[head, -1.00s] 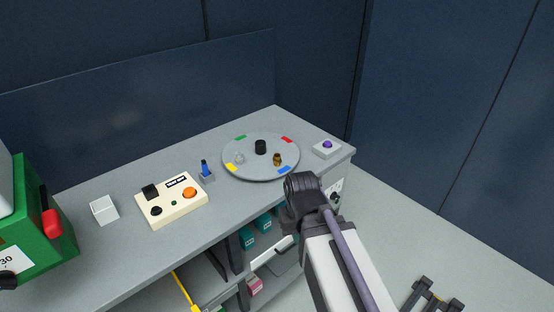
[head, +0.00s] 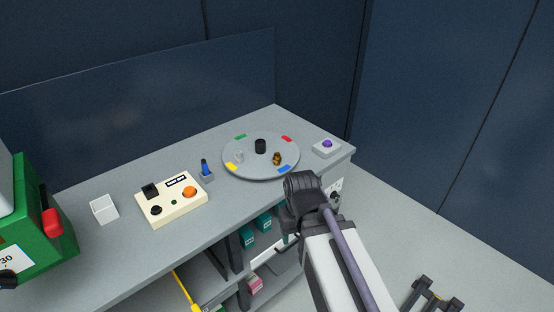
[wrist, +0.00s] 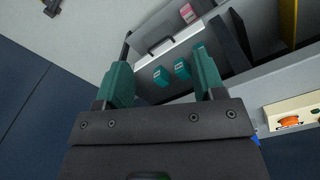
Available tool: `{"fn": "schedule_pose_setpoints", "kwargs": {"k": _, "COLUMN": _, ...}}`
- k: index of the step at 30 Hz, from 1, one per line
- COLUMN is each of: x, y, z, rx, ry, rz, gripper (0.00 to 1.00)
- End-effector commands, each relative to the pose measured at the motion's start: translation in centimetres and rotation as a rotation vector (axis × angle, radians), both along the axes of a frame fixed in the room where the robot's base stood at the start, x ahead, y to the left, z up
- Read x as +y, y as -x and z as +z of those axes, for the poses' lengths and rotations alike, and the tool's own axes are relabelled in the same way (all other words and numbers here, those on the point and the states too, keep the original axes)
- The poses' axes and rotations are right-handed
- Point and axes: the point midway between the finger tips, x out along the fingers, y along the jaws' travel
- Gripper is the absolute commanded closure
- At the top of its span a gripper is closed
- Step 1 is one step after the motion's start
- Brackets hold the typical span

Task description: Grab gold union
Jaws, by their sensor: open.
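The gold union (head: 277,158) is a small brown-gold fitting on the front right part of the round grey turntable (head: 250,170), near the blue mark. It does not show in the wrist view. My gripper (wrist: 163,78) is open in the wrist view, with two teal fingers apart and nothing between them. Its fingers point at the bench's front and the shelves below. In the head view my arm's dark wrist is in front of the bench, just right of and nearer than the turntable; the fingers are hidden there.
A black cylinder (head: 260,146) and a small pale ring (head: 239,156) share the turntable. A purple-button box (head: 327,147) stands right of it. To its left are a blue item in a holder (head: 205,170), a cream control box (head: 172,200) and a green machine (head: 40,230).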

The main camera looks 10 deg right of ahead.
Motion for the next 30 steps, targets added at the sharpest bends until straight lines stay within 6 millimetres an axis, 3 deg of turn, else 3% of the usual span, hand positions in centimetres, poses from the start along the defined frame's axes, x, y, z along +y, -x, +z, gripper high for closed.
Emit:
{"fn": "schedule_pose_setpoints", "kwargs": {"k": 2, "x": -0.1, "y": -0.1, "z": 1.2, "rx": 0.000, "ry": 0.000, "rz": -0.003, "gripper": 0.37}}
{"fn": "schedule_pose_setpoints", "kwargs": {"k": 5, "x": -0.5, "y": -5.2, "z": 3.9, "rx": 0.000, "ry": 0.000, "rz": -0.011, "gripper": 0.37}}
{"fn": "schedule_pose_setpoints", "kwargs": {"k": 8, "x": -1.1, "y": -14.4, "z": 6.6, "rx": 0.000, "ry": 0.000, "rz": -0.148, "gripper": 0.37}}
{"fn": "schedule_pose_setpoints", "kwargs": {"k": 9, "x": -1.4, "y": -18.7, "z": 7.6, "rx": 0.000, "ry": 0.000, "rz": -0.273, "gripper": 0.37}}
{"fn": "schedule_pose_setpoints", "kwargs": {"k": 12, "x": -2.2, "y": -27.7, "z": 9.1, "rx": -0.001, "ry": -0.001, "rz": -0.645, "gripper": 0.37}}
{"fn": "schedule_pose_setpoints", "kwargs": {"k": 15, "x": -2.7, "y": -34.2, "z": 9.4, "rx": -0.001, "ry": 0.000, "rz": -1.028, "gripper": 0.37}}
{"fn": "schedule_pose_setpoints", "kwargs": {"k": 16, "x": -2.8, "y": -35.4, "z": 9.3, "rx": 0.000, "ry": 0.000, "rz": -1.135, "gripper": 0.37}}
{"fn": "schedule_pose_setpoints", "kwargs": {"k": 18, "x": -2.8, "y": -36.8, "z": 9.0, "rx": -0.001, "ry": 0.000, "rz": -1.351, "gripper": 0.37}}
{"fn": "schedule_pose_setpoints", "kwargs": {"k": 21, "x": -2.7, "y": -36.3, "z": 8.9, "rx": -0.001, "ry": 0.000, "rz": -1.546, "gripper": 0.37}}
{"fn": "schedule_pose_setpoints", "kwargs": {"k": 26, "x": -2.7, "y": -36.2, "z": 8.8, "rx": -0.001, "ry": 0.000, "rz": -1.617, "gripper": 0.37}}
{"fn": "schedule_pose_setpoints", "kwargs": {"k": 30, "x": -2.7, "y": -36.2, "z": 6.8, "rx": -0.001, "ry": 0.000, "rz": -1.615, "gripper": 0.37}}
